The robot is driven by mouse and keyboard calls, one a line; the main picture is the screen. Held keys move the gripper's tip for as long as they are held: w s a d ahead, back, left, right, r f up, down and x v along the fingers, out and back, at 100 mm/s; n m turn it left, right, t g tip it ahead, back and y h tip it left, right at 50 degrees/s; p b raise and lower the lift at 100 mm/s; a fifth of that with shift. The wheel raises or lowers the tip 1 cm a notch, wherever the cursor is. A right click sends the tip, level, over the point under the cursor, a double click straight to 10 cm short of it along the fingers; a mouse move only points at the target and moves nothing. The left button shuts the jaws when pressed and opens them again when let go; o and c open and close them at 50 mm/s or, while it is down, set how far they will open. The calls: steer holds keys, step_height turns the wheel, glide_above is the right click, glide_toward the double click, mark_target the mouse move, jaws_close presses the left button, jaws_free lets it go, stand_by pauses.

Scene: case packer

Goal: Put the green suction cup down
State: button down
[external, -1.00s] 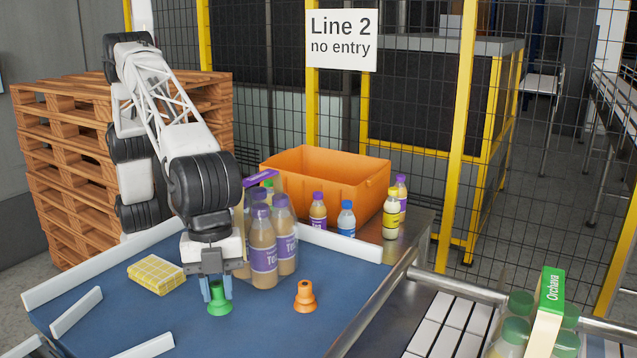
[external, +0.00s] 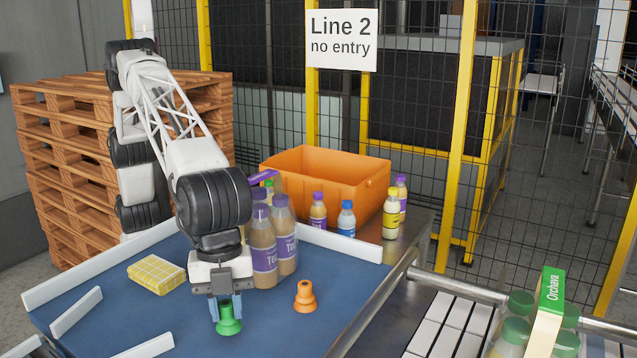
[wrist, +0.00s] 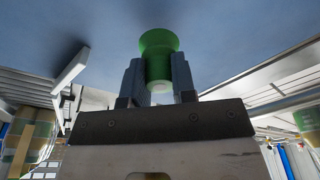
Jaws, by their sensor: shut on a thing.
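The green suction cup (external: 229,320) is at the front of the blue work surface (external: 270,335), its wide end down. My gripper (external: 226,308) is shut on its upper part, with a blue-grey finger on each side. In the wrist view the green suction cup (wrist: 158,52) sits between the two fingers of my gripper (wrist: 158,82), its wide rim pointing toward the blue surface. I cannot tell whether the rim touches the surface.
An orange suction cup (external: 305,297) stands to the right. Purple-capped bottles (external: 264,255) stand close behind my gripper. White rails (external: 78,311) edge the surface. The front middle is clear.

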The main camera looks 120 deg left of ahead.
steer(key=shift+f, duration=1.1)
steer(key=shift+f, duration=0.15)
steer(key=c, duration=0.9)
jaws_free()
steer(key=shift+c, duration=0.2)
step_height(320, 180, up, 12)
steer(key=s+a, duration=0.1)
steer(key=shift+s+a, duration=0.15)
